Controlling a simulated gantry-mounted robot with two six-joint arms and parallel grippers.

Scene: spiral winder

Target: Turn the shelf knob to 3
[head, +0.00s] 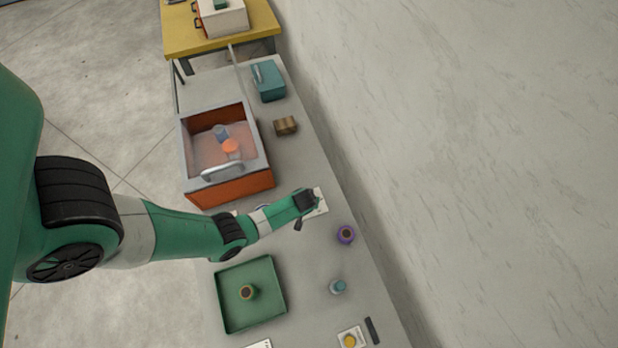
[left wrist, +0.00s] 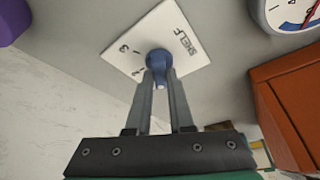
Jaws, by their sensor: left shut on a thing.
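The shelf knob (left wrist: 157,60) is blue and sits on a white plate (left wrist: 183,22) marked SHELF, with a 3 and other numerals along one edge. My left gripper (left wrist: 160,78) is shut on the knob, one finger on each side. The knob's narrow end lies between the fingers, on the side away from the word SHELF; the exact number it points at is not clear. In the head view my left gripper (head: 304,208) is over the plate (head: 320,199) and hides the knob. My right gripper is not in view.
An orange bin with a grey rim (head: 258,186) stands close beside the gripper. A yellow knob (head: 350,341) is at the bottom. A round dial (left wrist: 292,14) shows in the wrist view.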

